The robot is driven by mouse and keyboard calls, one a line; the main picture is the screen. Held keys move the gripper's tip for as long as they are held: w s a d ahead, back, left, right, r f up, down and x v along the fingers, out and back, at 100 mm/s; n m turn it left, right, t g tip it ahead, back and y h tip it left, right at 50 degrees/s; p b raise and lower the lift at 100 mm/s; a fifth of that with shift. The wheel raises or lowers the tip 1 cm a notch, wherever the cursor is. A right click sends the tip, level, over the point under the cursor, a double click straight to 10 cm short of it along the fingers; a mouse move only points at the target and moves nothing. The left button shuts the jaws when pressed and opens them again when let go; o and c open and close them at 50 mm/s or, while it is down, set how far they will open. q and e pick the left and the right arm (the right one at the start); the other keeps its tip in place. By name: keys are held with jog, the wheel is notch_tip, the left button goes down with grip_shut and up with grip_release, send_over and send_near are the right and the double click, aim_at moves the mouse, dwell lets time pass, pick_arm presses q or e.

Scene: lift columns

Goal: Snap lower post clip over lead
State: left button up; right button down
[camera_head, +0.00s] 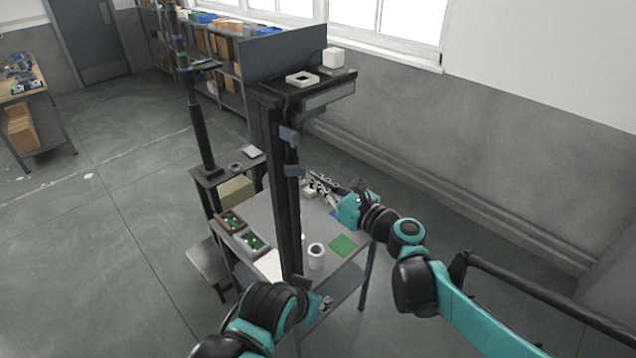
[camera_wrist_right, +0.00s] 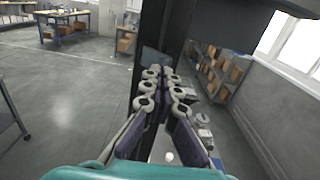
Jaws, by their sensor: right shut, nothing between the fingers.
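A tall dark post (camera_head: 285,215) stands at the work table. Two grey-blue clips are on its upper part: the upper clip (camera_head: 289,135) and the lower clip (camera_head: 294,171). My right gripper (camera_head: 318,184) is shut and empty, just right of the post near the lower clip's height. In the right wrist view, a grey-blue clip (camera_wrist_right: 155,58) on the post shows just beyond my right fingertips (camera_wrist_right: 161,78); contact cannot be told. I cannot make out the lead apart from the dark post. My left gripper (camera_head: 322,303) is low by the post's foot, mostly hidden by my left arm.
The table (camera_head: 262,215) holds a white roll (camera_head: 316,257), a green square (camera_head: 342,244) and trays with green boards (camera_head: 254,241). A dark shelf (camera_head: 300,92) tops the post. A second column (camera_head: 201,135) stands left. Open floor lies at left.

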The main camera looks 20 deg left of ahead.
jog(key=shift+w+a, duration=0.25)
jog(key=shift+a, duration=0.3)
jog(key=shift+w+a, duration=0.1)
jog(key=shift+a, duration=0.05)
jog(key=shift+s+d, duration=0.4)
jog(key=shift+d, duration=0.2)
jog(key=shift+v, duration=2.8)
jog(key=shift+a, duration=0.1)
